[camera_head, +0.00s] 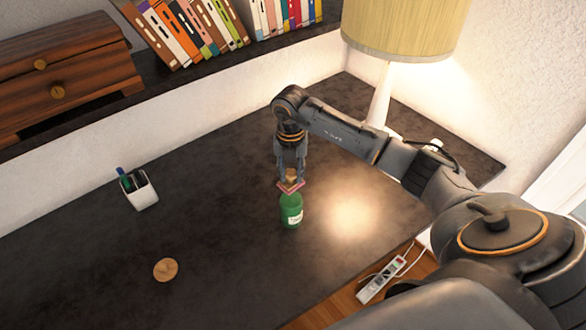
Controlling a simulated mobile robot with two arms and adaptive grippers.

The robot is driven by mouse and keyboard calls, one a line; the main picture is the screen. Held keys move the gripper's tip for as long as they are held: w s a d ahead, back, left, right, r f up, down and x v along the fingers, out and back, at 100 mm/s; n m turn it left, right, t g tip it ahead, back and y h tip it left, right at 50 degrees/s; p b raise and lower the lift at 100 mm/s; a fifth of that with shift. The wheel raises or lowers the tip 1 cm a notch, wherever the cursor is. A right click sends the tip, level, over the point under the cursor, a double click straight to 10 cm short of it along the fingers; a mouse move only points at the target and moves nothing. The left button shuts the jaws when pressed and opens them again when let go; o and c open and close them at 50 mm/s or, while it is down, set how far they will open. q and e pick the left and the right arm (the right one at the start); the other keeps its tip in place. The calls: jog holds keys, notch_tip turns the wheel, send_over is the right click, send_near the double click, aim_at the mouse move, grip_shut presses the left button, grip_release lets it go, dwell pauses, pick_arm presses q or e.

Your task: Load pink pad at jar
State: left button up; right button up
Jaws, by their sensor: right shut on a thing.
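A green jar (291,212) with a pale label stands upright on the dark desk, near the middle of the view. My right gripper (291,182) points down directly above the jar, its fingers shut on a small pink pad (291,188). The pad is at the jar's top; I cannot tell whether it touches the jar. The gripper and pad hide the jar's mouth. My left gripper is not in view.
A round wooden disc (165,270) lies at the front left of the desk (225,260). A white pen cup (139,190) stands at the left. A lamp (400,30) stands behind my right arm. A power strip (382,279) lies beyond the desk's front edge.

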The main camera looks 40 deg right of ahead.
aim_at(291, 182)
jog(key=shift+a+f+b, duration=0.15)
jog(key=shift+f+b, duration=0.35)
jog(key=shift+f, duration=0.35)
notch_tip(291, 182, down, 3)
jog(key=shift+r+b, duration=0.1)
jog(key=shift+b, duration=0.85)
jog(key=shift+f+b, duration=0.3)
jog(key=shift+f, duration=0.2)
jog(key=shift+f, duration=0.1)
jog(key=shift+s+f+b, duration=0.1)
jog(key=shift+f+b, duration=0.35)
